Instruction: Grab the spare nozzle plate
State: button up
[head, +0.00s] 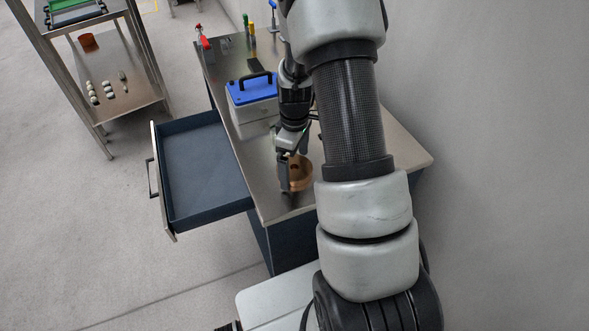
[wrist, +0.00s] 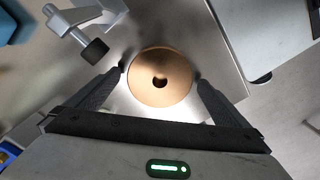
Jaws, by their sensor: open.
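The nozzle plate looks like a round copper-coloured disc with a dark hole near its middle. In the wrist view the disc (wrist: 160,77) lies between the two fingers of my gripper (wrist: 161,78), which is open. The fingertips are at its left and right sides; I cannot tell whether they touch it. In the head view the copper piece (head: 299,174) is on the steel worktop (head: 258,160), partly hidden behind my gripper (head: 290,175).
An open, empty blue drawer (head: 198,160) juts out left of the worktop. A white box with a blue lid (head: 252,90) stands behind my gripper. A grey metal fixture (wrist: 85,28) is close to the disc. A steel rack (head: 120,75) stands at back left.

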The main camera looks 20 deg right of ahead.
jog(key=shift+f, duration=0.25)
jog(key=c, duration=1.6)
jog(key=shift+w, duration=0.1)
jog(key=c, duration=0.3)
jog(key=shift+r, duration=0.1)
